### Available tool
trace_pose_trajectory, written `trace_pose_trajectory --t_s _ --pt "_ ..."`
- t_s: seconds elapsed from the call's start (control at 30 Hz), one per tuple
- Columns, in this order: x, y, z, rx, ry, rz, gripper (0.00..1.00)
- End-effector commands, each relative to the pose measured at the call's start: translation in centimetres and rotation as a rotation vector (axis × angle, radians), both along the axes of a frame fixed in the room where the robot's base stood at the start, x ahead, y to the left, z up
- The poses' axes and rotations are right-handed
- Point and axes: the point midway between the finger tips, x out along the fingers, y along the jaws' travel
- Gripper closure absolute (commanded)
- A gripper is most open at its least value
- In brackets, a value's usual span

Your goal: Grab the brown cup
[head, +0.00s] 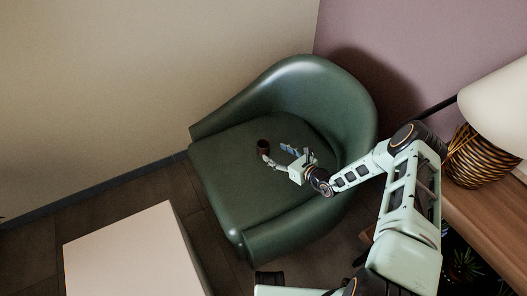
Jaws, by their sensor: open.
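The brown cup (263,147) is small and dark. It sits on the seat of the green armchair (222,172), near the middle of the seat. My gripper (275,155) is open over the seat, just right of the cup. One finger reaches close to the cup's lower side, and the other is farther right. I cannot tell whether the near finger touches the cup. Nothing shows between the fingers.
The chair's curved back and armrests surround the seat. A pale table (130,255) stands at the lower left. A wooden surface (487,228) at the right holds a lamp with a woven base (472,158). Walls close off the back.

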Motion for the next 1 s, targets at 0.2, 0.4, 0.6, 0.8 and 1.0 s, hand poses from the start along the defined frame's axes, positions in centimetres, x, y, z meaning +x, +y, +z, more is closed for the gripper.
trace_pose_trajectory --t_s 0.2,0.4,0.6,0.8,1.0 --pt "1.1 1.4 -0.6 0.001 0.000 0.003 0.41" --pt "3.4 3.7 -1.7 -0.001 -0.001 0.003 0.41" --pt "4.6 4.8 -2.0 0.000 0.000 0.002 0.41" --pt "4.6 4.8 -1.9 0.001 0.001 0.002 0.41" --pt "4.6 4.8 -1.9 0.000 0.001 0.002 0.60"
